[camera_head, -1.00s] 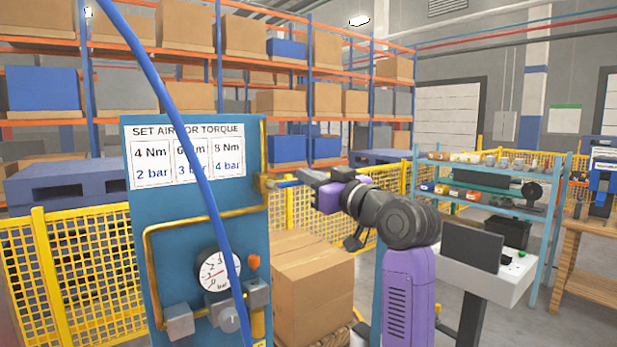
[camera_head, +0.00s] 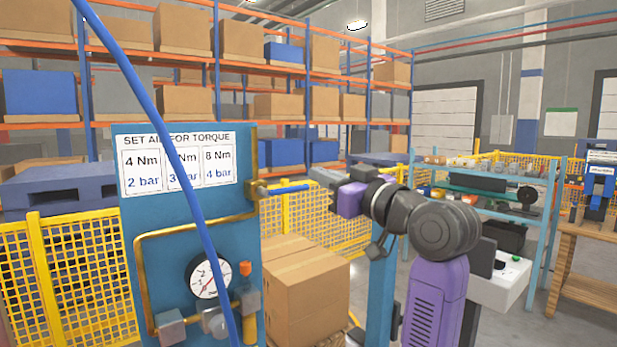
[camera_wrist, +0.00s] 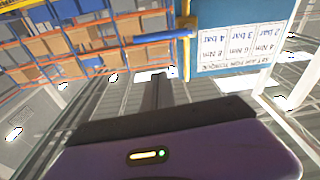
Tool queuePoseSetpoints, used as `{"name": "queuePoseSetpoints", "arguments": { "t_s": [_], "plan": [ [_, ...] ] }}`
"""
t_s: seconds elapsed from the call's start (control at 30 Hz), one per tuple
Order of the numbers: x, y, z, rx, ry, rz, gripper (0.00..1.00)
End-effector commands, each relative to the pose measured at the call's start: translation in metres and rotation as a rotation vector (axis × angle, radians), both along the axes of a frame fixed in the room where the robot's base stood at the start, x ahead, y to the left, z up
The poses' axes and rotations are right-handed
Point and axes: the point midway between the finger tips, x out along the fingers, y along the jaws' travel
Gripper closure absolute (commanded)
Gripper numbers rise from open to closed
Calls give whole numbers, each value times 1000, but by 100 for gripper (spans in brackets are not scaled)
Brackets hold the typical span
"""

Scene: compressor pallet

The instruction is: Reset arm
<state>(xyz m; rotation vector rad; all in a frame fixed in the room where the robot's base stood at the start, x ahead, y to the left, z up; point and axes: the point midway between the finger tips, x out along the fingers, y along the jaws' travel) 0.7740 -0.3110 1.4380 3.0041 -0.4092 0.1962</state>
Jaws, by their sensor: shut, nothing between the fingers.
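My gripper (camera_head: 318,177) is shut and empty. In the head view it points left, with its tip close to the right end of a blue valve lever (camera_head: 292,189). A small gap seems to lie between them. The lever sticks out to the right from a brass fitting on the blue panel (camera_head: 190,222). In the wrist view my shut fingers (camera_wrist: 160,88) show as a dark narrow shape, and the blue lever (camera_wrist: 160,37) lies beyond them.
The panel carries a torque sign (camera_head: 178,165), a pressure gauge (camera_head: 207,276) and brass pipes. A blue hose (camera_head: 150,105) crosses in front. Cardboard boxes (camera_head: 305,290) stand below my arm. A yellow fence (camera_head: 75,280) and a parts rack (camera_head: 490,190) stand behind.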

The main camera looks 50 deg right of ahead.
Motion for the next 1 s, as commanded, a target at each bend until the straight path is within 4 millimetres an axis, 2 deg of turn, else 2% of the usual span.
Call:
{"name": "queuePoseSetpoints", "arguments": {
  "t_s": [0.2,0.83,1.0],
  "plan": [
    [-15,4,-2,0,0,-1,100],
    [-15,4,-2,1,0,0,100],
    [-19,1,13,0,-65,-14,100]
  ]
}}
